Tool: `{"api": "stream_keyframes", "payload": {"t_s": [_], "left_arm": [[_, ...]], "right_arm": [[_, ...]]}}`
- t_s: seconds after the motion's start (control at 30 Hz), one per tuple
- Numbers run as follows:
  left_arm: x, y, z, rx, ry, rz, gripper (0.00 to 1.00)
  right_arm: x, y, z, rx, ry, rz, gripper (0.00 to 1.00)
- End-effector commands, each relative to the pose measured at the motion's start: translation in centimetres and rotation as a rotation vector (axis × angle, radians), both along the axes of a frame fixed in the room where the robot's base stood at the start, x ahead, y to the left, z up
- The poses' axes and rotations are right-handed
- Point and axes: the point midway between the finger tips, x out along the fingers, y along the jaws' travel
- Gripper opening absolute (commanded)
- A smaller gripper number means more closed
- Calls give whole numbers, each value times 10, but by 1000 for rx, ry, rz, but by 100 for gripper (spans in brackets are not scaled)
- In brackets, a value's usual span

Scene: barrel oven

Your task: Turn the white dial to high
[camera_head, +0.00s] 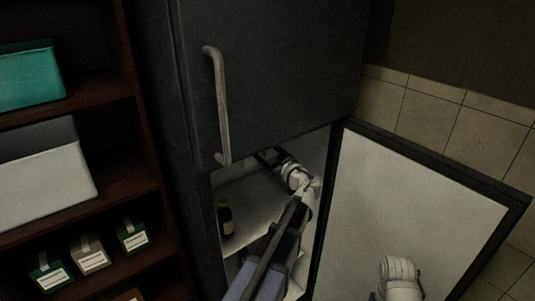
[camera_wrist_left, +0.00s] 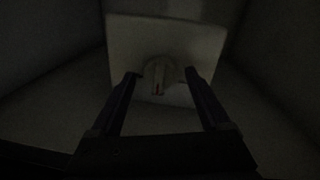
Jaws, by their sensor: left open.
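The white dial (camera_wrist_left: 158,77) shows in the left wrist view, on a pale square plate (camera_wrist_left: 125,40) at the back of a dim compartment. In the head view my left arm reaches into the lower compartment of the dark fridge (camera_head: 285,70), and the dial is hidden there. My right gripper is out of view.
The lower fridge door (camera_head: 410,210) stands open to the right, with part of my right arm in front of it. A dark bottle (camera_head: 225,218) stands inside at the left. Shelves with a teal bin (camera_head: 28,75), a white bin (camera_head: 45,175) and small boxes stand left.

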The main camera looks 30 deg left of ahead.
Motion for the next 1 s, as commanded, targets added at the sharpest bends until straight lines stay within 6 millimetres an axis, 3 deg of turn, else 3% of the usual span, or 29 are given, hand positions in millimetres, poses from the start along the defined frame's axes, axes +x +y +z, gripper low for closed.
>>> {"api": "stream_keyframes", "payload": {"t_s": [0.23,0.9,1.0], "left_arm": [[0,0,0,0,0,0,79],[0,0,0,0,0,0,4],[0,0,0,0,0,0,0]], "right_arm": [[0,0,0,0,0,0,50],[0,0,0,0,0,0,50],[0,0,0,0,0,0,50]]}}
